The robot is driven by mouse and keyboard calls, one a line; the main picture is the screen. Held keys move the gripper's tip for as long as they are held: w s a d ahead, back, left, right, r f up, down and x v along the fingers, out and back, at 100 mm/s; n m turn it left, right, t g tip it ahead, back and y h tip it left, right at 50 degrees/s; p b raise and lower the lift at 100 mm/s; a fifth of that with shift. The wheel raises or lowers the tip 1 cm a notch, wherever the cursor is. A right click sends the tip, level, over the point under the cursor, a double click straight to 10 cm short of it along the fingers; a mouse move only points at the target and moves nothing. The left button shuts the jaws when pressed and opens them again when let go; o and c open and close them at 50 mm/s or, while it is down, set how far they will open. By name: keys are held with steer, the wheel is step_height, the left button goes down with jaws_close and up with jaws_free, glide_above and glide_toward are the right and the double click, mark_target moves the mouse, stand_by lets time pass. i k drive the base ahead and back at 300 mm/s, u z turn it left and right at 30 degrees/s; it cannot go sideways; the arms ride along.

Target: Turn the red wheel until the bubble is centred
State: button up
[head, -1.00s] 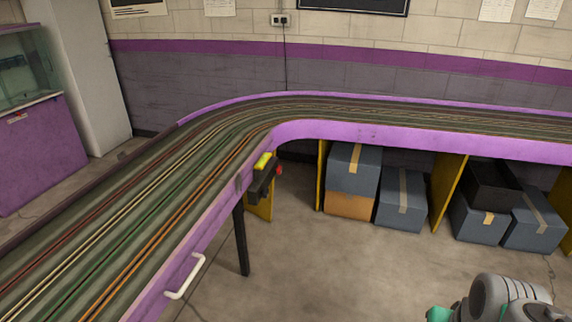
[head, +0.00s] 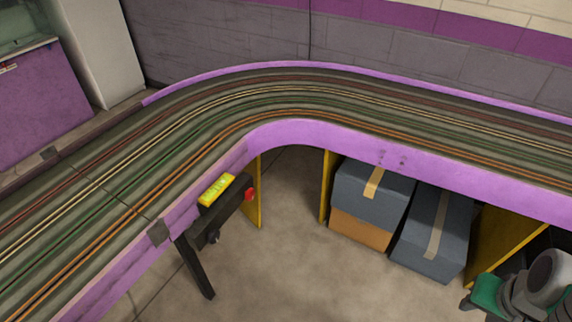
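The small red wheel (head: 250,194) is on the right end of a dark bracket (head: 228,208) under the inner edge of the slot track, near a black leg. A yellow level (head: 216,189) lies on top of that bracket. The bubble in it is too small to make out. Part of my arm shows at the lower right, well apart from the wheel. My gripper's fingers cannot be made out there.
The track (head: 200,118) with its purple side wall curves around the bracket. Yellow panels (head: 325,186) and grey-blue boxes (head: 372,198) stand under the track to the right. The floor (head: 290,265) in front of the wheel is clear.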

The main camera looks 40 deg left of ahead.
mark_target(249, 194)
steer(key=i, duration=1.15)
steer(key=u, duration=4.25)
